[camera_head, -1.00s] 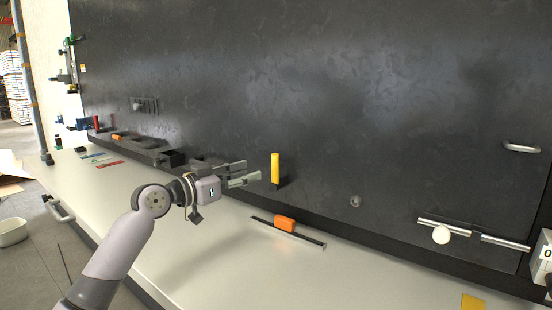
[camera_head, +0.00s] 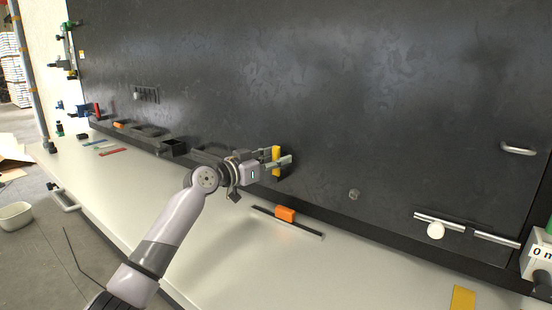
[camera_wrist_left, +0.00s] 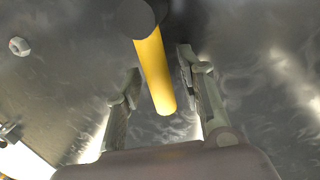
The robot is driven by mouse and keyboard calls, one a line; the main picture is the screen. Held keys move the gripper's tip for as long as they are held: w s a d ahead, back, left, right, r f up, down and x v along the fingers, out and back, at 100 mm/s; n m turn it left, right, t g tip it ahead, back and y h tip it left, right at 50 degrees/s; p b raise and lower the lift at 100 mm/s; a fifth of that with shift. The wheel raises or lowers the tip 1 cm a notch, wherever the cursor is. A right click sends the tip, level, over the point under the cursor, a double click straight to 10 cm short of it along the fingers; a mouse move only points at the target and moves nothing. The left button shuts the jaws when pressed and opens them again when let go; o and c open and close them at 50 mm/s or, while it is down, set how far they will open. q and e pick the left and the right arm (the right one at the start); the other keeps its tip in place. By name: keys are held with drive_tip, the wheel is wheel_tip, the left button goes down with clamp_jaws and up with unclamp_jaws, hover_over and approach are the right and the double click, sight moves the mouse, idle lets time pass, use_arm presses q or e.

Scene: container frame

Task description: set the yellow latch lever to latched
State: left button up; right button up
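The yellow latch lever (camera_head: 275,157) stands upright against the dark panel (camera_head: 350,100) in the head view. My left gripper (camera_head: 283,160) is at the lever, with its fingers on either side of it. In the left wrist view the yellow lever (camera_wrist_left: 156,75) lies between the two open fingers (camera_wrist_left: 158,88), with a visible gap on each side. Its dark round base (camera_wrist_left: 137,15) is at the top of that view. My right gripper is not in view.
A dark open box (camera_head: 173,148) stands left of my gripper.

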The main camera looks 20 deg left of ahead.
use_arm(q)
clamp_jaws()
idle(0.6)
